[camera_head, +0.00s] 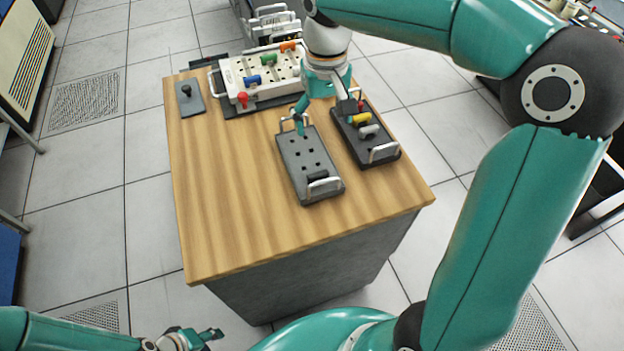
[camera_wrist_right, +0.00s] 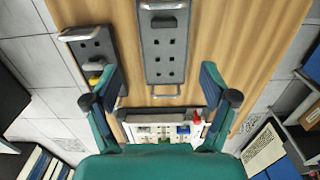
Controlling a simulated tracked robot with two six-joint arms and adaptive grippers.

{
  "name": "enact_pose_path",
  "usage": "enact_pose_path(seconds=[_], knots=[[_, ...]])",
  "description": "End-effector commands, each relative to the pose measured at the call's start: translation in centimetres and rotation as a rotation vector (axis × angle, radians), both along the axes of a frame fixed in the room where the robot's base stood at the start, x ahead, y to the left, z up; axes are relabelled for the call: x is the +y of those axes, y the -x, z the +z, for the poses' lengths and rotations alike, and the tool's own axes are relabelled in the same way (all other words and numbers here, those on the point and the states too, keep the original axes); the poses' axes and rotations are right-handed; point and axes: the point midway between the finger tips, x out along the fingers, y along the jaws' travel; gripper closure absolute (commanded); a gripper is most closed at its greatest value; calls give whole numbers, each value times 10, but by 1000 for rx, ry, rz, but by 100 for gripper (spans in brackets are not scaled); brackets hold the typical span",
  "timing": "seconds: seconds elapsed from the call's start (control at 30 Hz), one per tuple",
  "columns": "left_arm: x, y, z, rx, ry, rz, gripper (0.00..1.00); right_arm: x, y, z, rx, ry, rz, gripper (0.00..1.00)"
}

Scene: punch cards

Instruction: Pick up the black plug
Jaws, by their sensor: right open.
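A black plug (camera_head: 317,177) appears as a dark lump beside the near handle of the grey tray (camera_head: 296,152). In the right wrist view the dark plug (camera_wrist_right: 163,22) is at the top of the grey tray (camera_wrist_right: 151,68), by its handle. My right gripper (camera_head: 325,112) is open and empty above the far end of the grey tray, apart from the plug. Its spread fingers (camera_wrist_right: 160,80) show in the right wrist view. My left gripper (camera_head: 208,337) is low at the bottom edge, off the table; its jaw opening is unclear.
A black tray (camera_head: 382,153) beside the grey one holds yellow, grey and red plugs. A white panel (camera_head: 236,80) with coloured plugs stands at the back. A small grey plate (camera_head: 189,103) with a black knob is at the far left. The wooden table's (camera_head: 225,190) left front is clear.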

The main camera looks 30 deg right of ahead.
Motion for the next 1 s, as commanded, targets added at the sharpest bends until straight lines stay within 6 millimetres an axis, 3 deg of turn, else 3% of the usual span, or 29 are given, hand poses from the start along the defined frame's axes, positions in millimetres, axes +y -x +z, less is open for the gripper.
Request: enact_pose_path(seconds=[0.03, 0.27, 0.6, 1.0], knots=[[0, 0, -8, 0, 0, 0, 60, 1, -1, -9, 0, 0, 2, 16], [0, 0, -10, -1, 0, 0, 60, 3, -1, -35, 3, 0, 8, 16], [0, 0, -12, -1, 0, 0, 60, 4, -2, -105, 4, 1, 11, 16], [0, 0, -10, -1, 0, 0, 60, 8, -2, -138, 4, 0, 13, 16]])
